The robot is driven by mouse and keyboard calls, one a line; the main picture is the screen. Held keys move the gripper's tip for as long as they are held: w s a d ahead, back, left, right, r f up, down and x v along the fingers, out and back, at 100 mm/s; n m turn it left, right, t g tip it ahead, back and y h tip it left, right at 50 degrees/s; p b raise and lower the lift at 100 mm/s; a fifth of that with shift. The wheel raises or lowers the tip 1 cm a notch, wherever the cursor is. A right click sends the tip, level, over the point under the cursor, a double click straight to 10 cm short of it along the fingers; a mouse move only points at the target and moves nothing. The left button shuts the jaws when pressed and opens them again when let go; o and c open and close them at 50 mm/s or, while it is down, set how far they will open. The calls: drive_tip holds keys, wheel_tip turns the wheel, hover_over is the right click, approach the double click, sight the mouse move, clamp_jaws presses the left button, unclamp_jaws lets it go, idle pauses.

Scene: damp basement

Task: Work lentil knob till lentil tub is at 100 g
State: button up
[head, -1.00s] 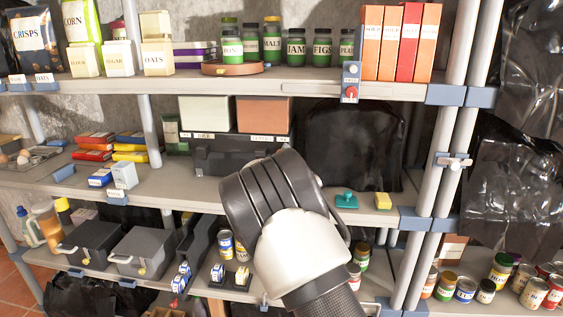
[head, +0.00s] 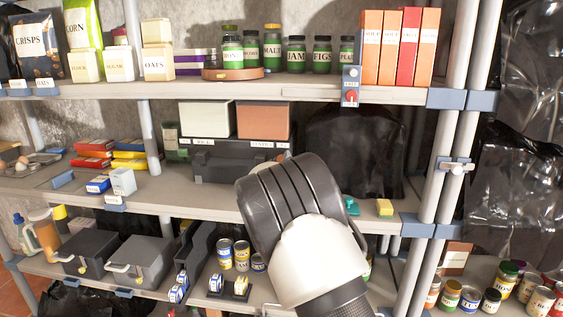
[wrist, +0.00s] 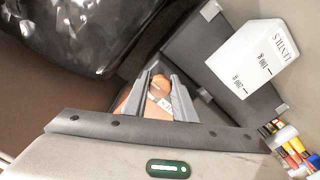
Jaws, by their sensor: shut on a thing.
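In the wrist view my gripper (wrist: 160,92) is shut on a round orange-brown knob (wrist: 160,82), seen between its two grey fingers. A white lentil tub (wrist: 245,55) is at the upper right of that view, its lettering turned and two gram marks on its face. The level inside cannot be made out. In the head view the dark dispenser (head: 228,168) stands on the middle shelf under a pale hopper (head: 206,118) and a terracotta hopper (head: 264,120). My wrist covers its right front, hiding knob, tub and fingers there.
A teal object (head: 352,207) and a yellow block (head: 385,207) lie right of my arm on the middle shelf. A black plastic sheet (head: 350,150) hangs behind. Jars (head: 296,55) stand above, cans (head: 241,255) below. A shelf post (head: 440,150) rises at right.

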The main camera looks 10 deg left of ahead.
drive_tip(key=o, duration=1)
drive_tip(key=shift+o, duration=0.2)
drive_tip(key=shift+s, duration=0.1)
drive_tip(key=s+p, duration=0.1)
drive_tip(key=s, duration=1.6)
drive_tip(key=shift+a, duration=0.3)
drive_tip(key=shift+s, duration=0.1)
